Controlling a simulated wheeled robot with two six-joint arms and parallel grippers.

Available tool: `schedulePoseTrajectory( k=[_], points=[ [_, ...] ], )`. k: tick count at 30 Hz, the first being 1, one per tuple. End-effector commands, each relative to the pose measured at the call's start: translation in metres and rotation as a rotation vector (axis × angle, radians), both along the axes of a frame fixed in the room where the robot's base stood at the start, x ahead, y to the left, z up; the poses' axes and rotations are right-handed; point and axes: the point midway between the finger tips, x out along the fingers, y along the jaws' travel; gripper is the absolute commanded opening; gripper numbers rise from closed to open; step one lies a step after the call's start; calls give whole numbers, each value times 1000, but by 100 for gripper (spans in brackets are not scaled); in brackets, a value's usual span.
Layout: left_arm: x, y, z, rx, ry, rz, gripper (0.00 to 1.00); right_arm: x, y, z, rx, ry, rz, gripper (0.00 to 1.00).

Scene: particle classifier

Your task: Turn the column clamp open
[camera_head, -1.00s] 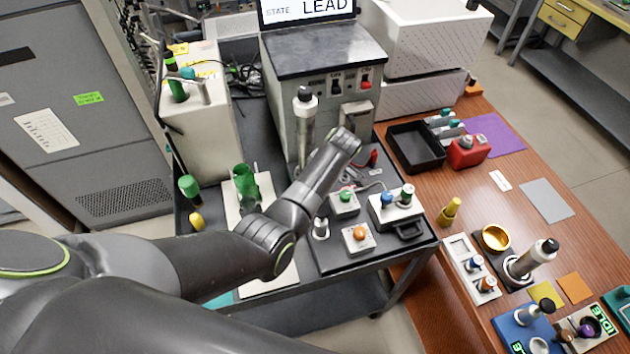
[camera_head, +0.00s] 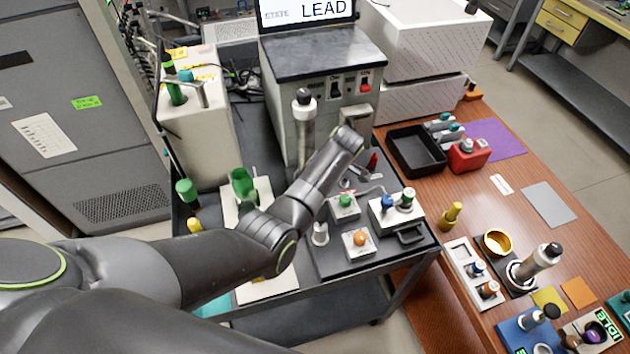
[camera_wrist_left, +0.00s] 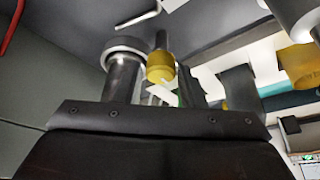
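A pale grey column (camera_head: 305,125) with a black cap stands upright at the front of the grey instrument (camera_head: 325,80) in the head view. Its clamp cannot be made out clearly there; my left arm covers the space to its lower right. My left wrist ends just right of the column, and its fingers are hidden in the head view. In the left wrist view, my dark gripper body fills the bottom. A dark cylinder with a metal ring (camera_wrist_left: 123,50) and a yellow knob-like part (camera_wrist_left: 160,67) show beyond it. I cannot tell finger opening. My right gripper is not in view.
Button boxes, one with an orange knob (camera_head: 360,238), sit on the dark cart below my wrist. A black tray (camera_head: 416,165) and a red container (camera_head: 468,155) stand on the wooden table at right.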

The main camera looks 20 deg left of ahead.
Motion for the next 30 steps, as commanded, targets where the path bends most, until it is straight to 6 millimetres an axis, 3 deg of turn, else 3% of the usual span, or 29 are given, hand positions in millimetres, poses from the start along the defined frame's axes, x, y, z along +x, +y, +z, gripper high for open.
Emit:
schedulePoseTrajectory(
  k=[3, 16, 20, 30],
  points=[
    [0, 0, 0, 0, 0, -1, 51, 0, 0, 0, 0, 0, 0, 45],
    [0, -5, 9, -1, -1, -3, 51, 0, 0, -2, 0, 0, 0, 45],
    [-2, -12, 26, -3, -3, -2, 51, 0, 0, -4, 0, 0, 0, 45],
    [-6, -44, 101, -3, -6, -4, 51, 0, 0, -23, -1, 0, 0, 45]
  ],
)
